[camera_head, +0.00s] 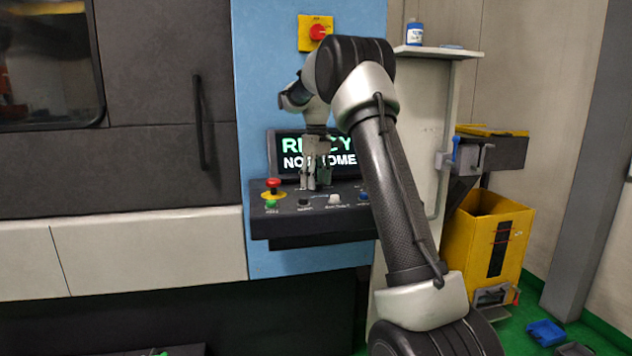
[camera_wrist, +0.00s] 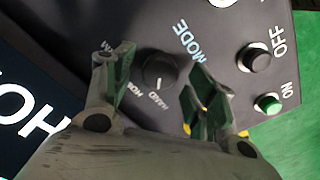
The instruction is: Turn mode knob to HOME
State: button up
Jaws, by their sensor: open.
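The mode knob (camera_wrist: 160,70) is a round black dial with a small white mark, set on the dark panel below the word MODE in the wrist view. Small labels that look like HAND and HO… sit beside it, the latter partly hidden by a finger. The white mark seems to point toward HAND. My gripper (camera_wrist: 161,73) is open, with one green-padded finger on either side of the knob; I cannot tell whether they touch it. In the head view my gripper (camera_head: 316,181) points down over the console and hides the knob.
The console (camera_head: 285,228) carries a red emergency button (camera_head: 272,184), a green ON button (camera_wrist: 268,103), a black OFF button (camera_wrist: 254,57) and a white button (camera_head: 334,199). A screen (camera_head: 290,160) reading READY and NOT HOME… stands close behind my gripper.

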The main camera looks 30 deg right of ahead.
jog(key=shift+f, duration=0.35)
jog(key=c, duration=1.1)
jog(key=shift+o, duration=0.2)
jog(key=m, duration=0.4)
jog(key=shift+r+m, duration=0.1)
jog(key=shift+m, duration=2.3)
